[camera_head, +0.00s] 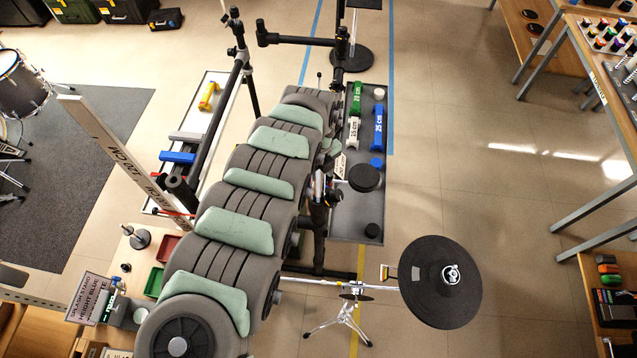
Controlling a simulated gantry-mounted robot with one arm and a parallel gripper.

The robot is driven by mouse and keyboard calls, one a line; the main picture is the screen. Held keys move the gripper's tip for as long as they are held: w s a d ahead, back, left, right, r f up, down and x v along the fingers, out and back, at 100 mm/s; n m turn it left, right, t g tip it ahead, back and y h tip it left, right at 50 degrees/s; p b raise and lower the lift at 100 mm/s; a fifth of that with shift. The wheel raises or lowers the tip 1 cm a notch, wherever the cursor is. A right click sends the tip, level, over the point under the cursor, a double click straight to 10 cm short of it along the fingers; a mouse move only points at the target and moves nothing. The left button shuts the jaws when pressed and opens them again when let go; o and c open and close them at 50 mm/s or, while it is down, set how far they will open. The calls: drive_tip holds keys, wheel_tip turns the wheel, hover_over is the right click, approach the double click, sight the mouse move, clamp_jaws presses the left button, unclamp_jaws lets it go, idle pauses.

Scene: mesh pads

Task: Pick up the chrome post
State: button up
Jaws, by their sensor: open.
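My large grey arm with pale green pads runs from the bottom left to the top centre and covers much of the middle. At its far end, small grey-green parts beside the tray look like my gripper (331,148); it is open, small in view and partly hidden by the arm. I cannot single out the chrome post for certain. A shiny chrome rod (315,284) lies level at the lower middle, beside the black cymbal pad (440,282), well apart from my gripper. A chrome tripod stand (345,318) is below it.
A grey tray (347,225) right of my arm holds a green block (357,98), a blue block (379,125) and black discs. A black rack (212,110) stands left of my arm. A sign (92,297) stands lower left. Open floor lies to the right.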

drive_tip(key=shift+c, duration=0.6)
clamp_jaws()
idle(0.8)
